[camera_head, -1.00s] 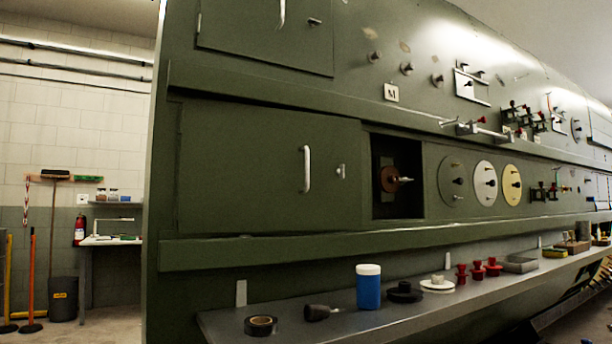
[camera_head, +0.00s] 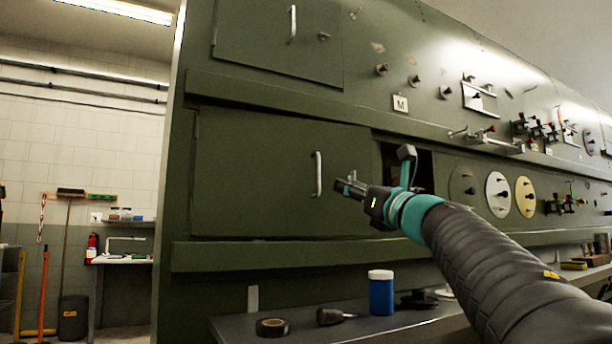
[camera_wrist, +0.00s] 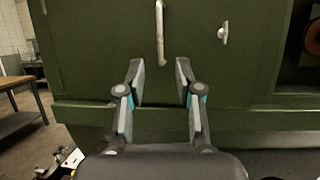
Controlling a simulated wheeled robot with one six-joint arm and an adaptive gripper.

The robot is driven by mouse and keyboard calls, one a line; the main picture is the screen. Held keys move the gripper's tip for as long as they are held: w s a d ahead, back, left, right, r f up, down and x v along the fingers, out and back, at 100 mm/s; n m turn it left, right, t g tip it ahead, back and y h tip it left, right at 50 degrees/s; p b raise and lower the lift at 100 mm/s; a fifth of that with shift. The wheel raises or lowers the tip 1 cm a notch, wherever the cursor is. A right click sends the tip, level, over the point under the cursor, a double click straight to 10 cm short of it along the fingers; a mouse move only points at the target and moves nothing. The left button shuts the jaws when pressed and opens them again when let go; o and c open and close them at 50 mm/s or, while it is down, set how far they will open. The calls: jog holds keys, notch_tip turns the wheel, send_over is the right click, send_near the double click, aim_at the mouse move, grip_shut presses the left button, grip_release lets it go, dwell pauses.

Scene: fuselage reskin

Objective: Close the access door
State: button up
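The lower access door (camera_head: 265,180) is a dark green panel that looks flush with the fuselage side, with a vertical white handle (camera_head: 318,174). A second green door (camera_head: 275,40) with its own handle and latch sits above it.
A shelf (camera_head: 240,326) below the doors holds a blue jar (camera_head: 381,292), a tape roll (camera_head: 272,327) and other small items. A green ledge (camera_head: 210,257) juts out under the lower door. Round discs (camera_head: 497,194) and clamps line the panel to the right.

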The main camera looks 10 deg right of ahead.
aim_at(319, 189)
jog(key=p+x, duration=0.4)
jog(key=x, duration=0.7)
jog(key=shift+w+r, duration=0.2)
jog(key=shift+w+a+r, duration=0.15)
jog(key=shift+w+a, duration=0.1)
jog(key=shift+w, duration=0.3)
jog(key=shift+c, duration=0.3)
grip_shut()
